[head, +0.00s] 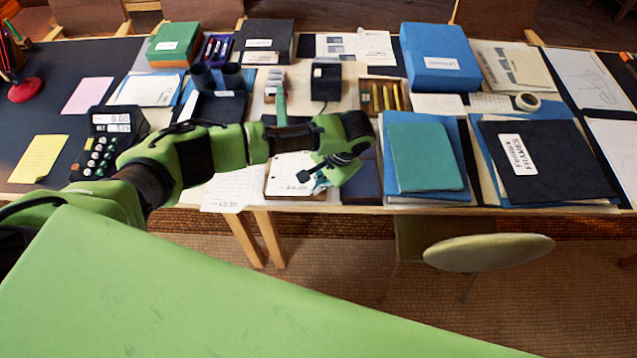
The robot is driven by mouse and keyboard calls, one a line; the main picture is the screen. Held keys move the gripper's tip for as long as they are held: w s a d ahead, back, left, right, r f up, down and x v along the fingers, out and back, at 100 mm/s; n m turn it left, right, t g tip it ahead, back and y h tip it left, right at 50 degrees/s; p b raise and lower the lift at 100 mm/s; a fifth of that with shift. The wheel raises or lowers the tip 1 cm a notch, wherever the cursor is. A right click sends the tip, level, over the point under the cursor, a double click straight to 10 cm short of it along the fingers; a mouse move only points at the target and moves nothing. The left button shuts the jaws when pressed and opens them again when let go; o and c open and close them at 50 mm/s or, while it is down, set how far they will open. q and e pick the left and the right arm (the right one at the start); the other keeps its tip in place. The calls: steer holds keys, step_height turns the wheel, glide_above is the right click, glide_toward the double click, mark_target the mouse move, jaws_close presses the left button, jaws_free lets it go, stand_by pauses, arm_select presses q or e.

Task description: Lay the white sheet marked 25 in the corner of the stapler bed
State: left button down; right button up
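My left arm reaches in from the left across the front of the table. Its gripper (316,177) is over the front edge, at the right side of a white sheet on a brown-edged board (291,176). That sheet has small print that I cannot read surely as 25. A small pale-blue patch shows by the fingertips, and I cannot tell whether they hold anything. Another white sheet (228,190) with print lies left of it, overhanging the front edge. A black device (326,82), possibly the stapler, stands farther back; its bed is not clear. My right gripper is out of view.
A black keypad machine (107,140) and yellow sheet (39,158) lie left. A teal folder (424,156) and black folder (545,160) lie right. A blue box (439,55) and tape roll (527,101) are behind. A chair (488,252) stands in front. The table is crowded.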

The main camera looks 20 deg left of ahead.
arm_select(q)
steer(key=c, duration=2.2)
jaws_free()
steer(key=v, duration=1.2)
steer(key=shift+d+f, duration=0.1)
steer(key=shift+f, duration=0.05)
